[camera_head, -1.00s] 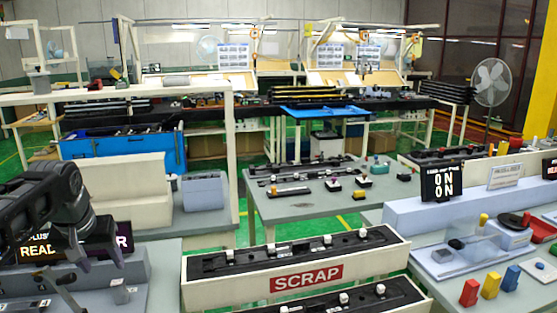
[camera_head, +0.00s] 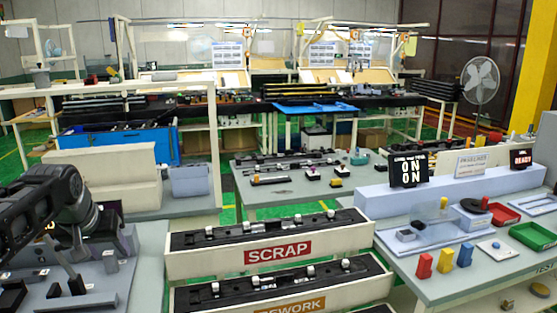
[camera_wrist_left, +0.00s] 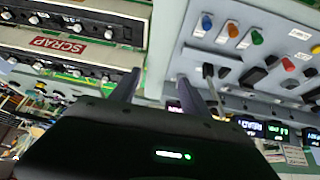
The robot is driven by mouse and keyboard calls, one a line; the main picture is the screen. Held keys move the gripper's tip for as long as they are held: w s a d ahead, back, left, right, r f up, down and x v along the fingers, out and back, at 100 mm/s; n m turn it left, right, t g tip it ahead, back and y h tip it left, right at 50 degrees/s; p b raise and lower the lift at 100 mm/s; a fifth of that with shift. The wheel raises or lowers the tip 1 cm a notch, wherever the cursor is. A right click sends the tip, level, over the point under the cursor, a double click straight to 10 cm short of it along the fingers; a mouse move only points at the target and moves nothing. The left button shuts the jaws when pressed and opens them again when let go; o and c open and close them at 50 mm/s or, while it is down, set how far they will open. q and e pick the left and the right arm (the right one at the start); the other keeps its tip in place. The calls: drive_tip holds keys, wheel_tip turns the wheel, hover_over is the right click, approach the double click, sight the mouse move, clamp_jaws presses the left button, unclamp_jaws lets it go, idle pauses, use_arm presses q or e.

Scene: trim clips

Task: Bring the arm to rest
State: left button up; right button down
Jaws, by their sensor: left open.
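My left arm (camera_head: 45,200) comes in from the left edge of the head view, over the grey bench at the lower left. The head view does not show its fingertips clearly. In the left wrist view my left gripper (camera_wrist_left: 156,90) has its two dark fingers spread apart with nothing between them. Beyond the fingers are a cream SCRAP bin (camera_wrist_left: 65,45) and a grey panel with coloured buttons (camera_wrist_left: 232,30). My right gripper is not in view.
The SCRAP bin (camera_head: 205,262) and the REWORK bin (camera_head: 205,305) stand front centre, holding black trim strips with white clips. The right bench (camera_head: 440,285) carries red, yellow and blue blocks, trays and an ON ON display (camera_head: 409,171). A grey table (camera_head: 255,200) stands behind.

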use_arm(q)
drive_tip(key=w+d+f+m+t+h+b, duration=0.1)
drive_tip(key=w+d+f, duration=0.25)
drive_tip(key=f, duration=0.35)
drive_tip(key=w+d+f+t+h, duration=0.1)
drive_tip(key=w+d+f, duration=0.2)
drive_tip(key=d+f, duration=0.3)
drive_tip(key=s+d+f+h+b, duration=0.15)
drive_tip(key=d+f, duration=0.25)
drive_tip(key=f, duration=0.6)
drive_tip(key=s+d+f+b, duration=0.1)
drive_tip(key=s+d+f, duration=0.1)
drive_tip(key=d+f, duration=0.5)
drive_tip(key=s+d+f+g+h+b, duration=0.1)
drive_tip(key=s+d+f, duration=0.2)
drive_tip(key=s+f, duration=0.45)
drive_tip(key=s+d+f+g+b, duration=0.2)
drive_tip(key=s+d+f, duration=0.15)
drive_tip(key=f, duration=0.65)
drive_tip(key=s+d+f+g+b, duration=0.1)
drive_tip(key=s+d+f+g, duration=0.1)
drive_tip(key=s+f, duration=0.4)
drive_tip(key=s+d+f+g+h+b, duration=0.1)
drive_tip(key=s+d+f, duration=0.4)
drive_tip(key=s, duration=0.8)
drive_tip(key=shift+s+d+f+m+g+b, duration=0.15)
drive_tip(key=shift+s+f+m+g+b, duration=0.2)
drive_tip(key=shift+f+g+b, duration=0.35)
